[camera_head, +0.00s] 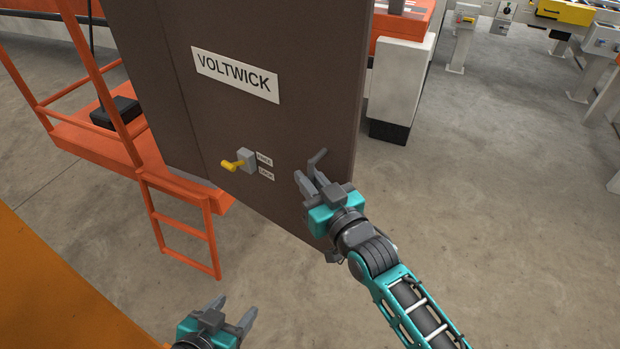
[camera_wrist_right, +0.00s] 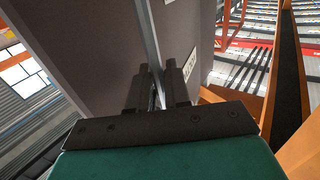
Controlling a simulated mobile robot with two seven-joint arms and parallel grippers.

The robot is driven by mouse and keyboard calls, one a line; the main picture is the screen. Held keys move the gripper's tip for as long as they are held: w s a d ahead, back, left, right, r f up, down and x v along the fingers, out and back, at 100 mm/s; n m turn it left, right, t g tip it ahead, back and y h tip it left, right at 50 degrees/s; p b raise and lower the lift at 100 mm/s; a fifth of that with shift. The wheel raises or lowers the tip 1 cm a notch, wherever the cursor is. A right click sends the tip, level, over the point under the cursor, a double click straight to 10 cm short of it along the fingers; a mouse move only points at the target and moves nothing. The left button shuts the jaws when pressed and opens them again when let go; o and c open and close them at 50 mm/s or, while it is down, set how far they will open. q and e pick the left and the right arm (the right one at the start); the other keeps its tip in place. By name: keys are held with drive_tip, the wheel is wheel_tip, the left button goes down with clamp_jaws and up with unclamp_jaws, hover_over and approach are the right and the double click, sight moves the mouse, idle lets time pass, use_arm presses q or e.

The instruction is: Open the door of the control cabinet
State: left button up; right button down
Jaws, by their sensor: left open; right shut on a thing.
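The brown control cabinet (camera_head: 175,120) stands in the middle of the head view, with its door (camera_head: 300,120) facing me. I cannot tell whether the door is ajar. A white VOLTWICK plate (camera_head: 235,74) is on the door. Below it, a yellow lever (camera_head: 236,164) on a grey block points left, beside two small labels. My right gripper (camera_head: 309,177) is at the grey door handle (camera_head: 318,157) near the door's right edge, and is shut on it. In the right wrist view the fingers (camera_wrist_right: 158,88) close around a grey bar (camera_wrist_right: 151,40). My left gripper (camera_head: 233,308) is open and empty, low and apart from the door.
An orange platform (camera_head: 110,150) with rails and a ladder (camera_head: 180,225) stands left of the cabinet. A white-and-black pedestal (camera_head: 392,105) stands behind its right side. An orange surface (camera_head: 50,295) fills the lower left.

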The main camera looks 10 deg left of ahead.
drive_tip(key=shift+r, duration=0.1)
idle(0.3)
drive_tip(key=c, duration=1.3)
unclamp_jaws()
drive_tip(key=shift+d, duration=0.1)
drive_tip(key=shift+o, duration=0.2)
drive_tip(key=shift+s, duration=0.15)
drive_tip(key=v, duration=1.2)
drive_tip(key=shift+s+d+p, duration=0.2)
drive_tip(key=shift+s+p, duration=0.1)
drive_tip(key=shift+p, duration=0.1)
drive_tip(key=s+d+f+m+g+h, duration=0.2)
drive_tip(key=s+d+f+h, duration=0.2)
drive_tip(key=d+f, duration=0.3)
drive_tip(key=s+d+f+m+g+h, duration=0.1)
drive_tip(key=s+d+f+h, duration=0.3)
drive_tip(key=d+f, duration=0.4)
drive_tip(key=shift+s+d+f+m+g+h, duration=0.2)
drive_tip(key=shift+s+f+m+g+h, duration=0.15)
drive_tip(key=shift+s+m, duration=0.45)
